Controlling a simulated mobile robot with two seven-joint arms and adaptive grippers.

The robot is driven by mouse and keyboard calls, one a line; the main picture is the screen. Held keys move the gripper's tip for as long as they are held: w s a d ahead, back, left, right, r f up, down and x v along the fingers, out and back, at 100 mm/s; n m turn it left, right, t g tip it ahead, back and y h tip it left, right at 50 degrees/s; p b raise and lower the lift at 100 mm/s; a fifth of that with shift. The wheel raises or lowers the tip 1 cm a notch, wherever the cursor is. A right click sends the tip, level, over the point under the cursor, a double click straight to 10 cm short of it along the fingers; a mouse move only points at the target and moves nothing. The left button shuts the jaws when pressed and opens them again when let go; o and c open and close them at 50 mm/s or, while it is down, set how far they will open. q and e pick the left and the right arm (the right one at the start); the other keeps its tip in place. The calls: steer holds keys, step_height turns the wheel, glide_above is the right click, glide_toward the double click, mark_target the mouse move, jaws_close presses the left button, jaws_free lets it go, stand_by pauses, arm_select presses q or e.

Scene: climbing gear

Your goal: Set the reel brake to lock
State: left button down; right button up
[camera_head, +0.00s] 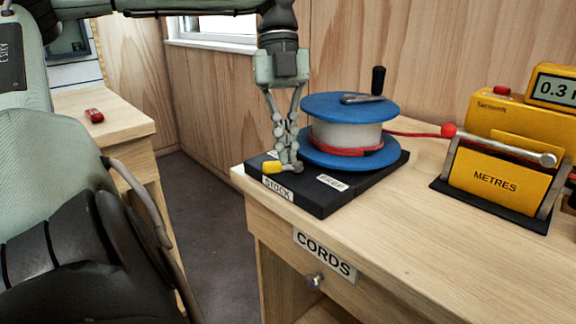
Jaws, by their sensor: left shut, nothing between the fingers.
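The reel (345,133) has blue flanges, a pale drum with red cord, and a black crank knob on top. It stands on a black base (322,205). A small yellow-tipped brake lever (271,167) sits at the base's front left corner. A label reading FREE (332,183) lies to its right, and a label that seems to read STOCK (278,189) is on the front edge. My left gripper (291,167) points down, shut and empty, just right of the yellow tip. Whether it touches the lever I cannot tell. My right gripper is out of view.
The base stands at the left end of a wooden bench (400,235) with a CORDS drawer (324,254). Red cord runs right to a yellow length meter (500,130) marked METRES. A second table (120,118) at left holds a small red object (94,116). Bare bench lies in front.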

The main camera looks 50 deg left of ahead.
arm_select(q)
steer(key=v, duration=0.6)
steer(key=shift+a, duration=0.3)
steer(key=shift+w, duration=0.1)
